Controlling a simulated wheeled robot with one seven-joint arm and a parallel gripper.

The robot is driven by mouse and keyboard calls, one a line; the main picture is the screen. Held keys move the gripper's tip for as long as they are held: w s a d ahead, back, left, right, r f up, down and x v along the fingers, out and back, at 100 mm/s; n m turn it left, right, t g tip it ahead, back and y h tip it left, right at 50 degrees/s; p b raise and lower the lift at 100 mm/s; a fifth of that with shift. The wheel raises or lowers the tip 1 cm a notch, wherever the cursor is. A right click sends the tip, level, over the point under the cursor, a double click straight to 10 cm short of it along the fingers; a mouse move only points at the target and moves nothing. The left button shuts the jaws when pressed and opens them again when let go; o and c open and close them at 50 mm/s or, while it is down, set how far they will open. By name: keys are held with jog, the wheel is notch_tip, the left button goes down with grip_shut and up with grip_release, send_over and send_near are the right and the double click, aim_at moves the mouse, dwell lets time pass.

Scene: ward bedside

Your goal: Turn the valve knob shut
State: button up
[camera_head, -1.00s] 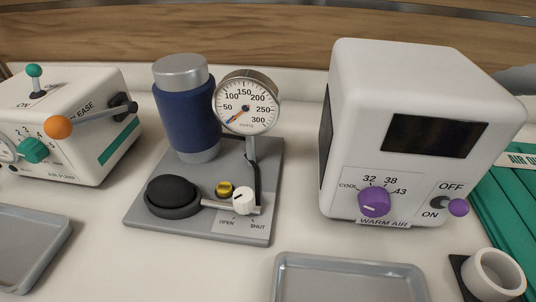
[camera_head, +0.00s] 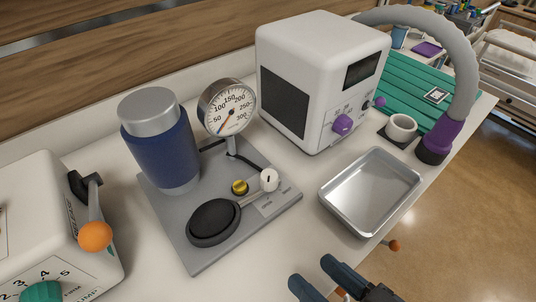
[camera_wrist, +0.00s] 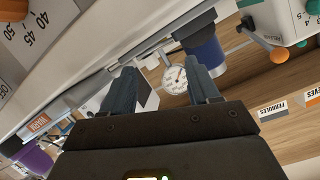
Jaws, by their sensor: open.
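The valve knob (camera_head: 269,180) is a small white knob with a dark mark on top. My gripper (camera_head: 318,275) is at the bottom edge of the head view, in front of the plate and apart from the knob. In the wrist view my gripper (camera_wrist: 163,88) is open and empty, with the gauge (camera_wrist: 174,79) showing between its fingers.
A white warm-air box (camera_head: 290,110) with a purple knob (camera_head: 342,125) stands behind right. A metal tray (camera_head: 372,190) lies right of the plate. A white box with an orange-tipped lever (camera_head: 95,236) is at the left. A white cup (camera_head: 401,127) and grey hose (camera_head: 462,60) are farther right.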

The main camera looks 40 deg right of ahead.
jog(key=w+a+r+n+g+y+p, duration=0.2)
jog(key=w+a+r+y, duration=0.4)
jog(key=w+a+r, duration=0.45)
jog(key=w+a+r+n+g+y+p, duration=0.1)
jog(key=w+a+r+g+y, duration=0.1)
jog(key=w+a+r+y, duration=0.8)
jog(key=n+g+h+p, duration=0.1)
jog(key=n+g+h, duration=0.3)
jog(key=g+h, duration=1)
send_over(269, 175)
jog(key=f+t+h, duration=0.1)
jog(key=f, duration=0.2)
jog(key=f+t, duration=0.1)
jog(key=f, duration=0.3)
jog(key=f+t+h, duration=0.1)
jog(key=f, duration=0.3)
jog(key=shift+a+h, duration=0.3)
jog(key=shift+d+f, duration=0.2)
jog(key=shift+f, duration=0.15)
jog(key=shift+d+f, duration=0.1)
jog(key=shift+f, duration=3.4)
jog(key=shift+c, duration=0.3)
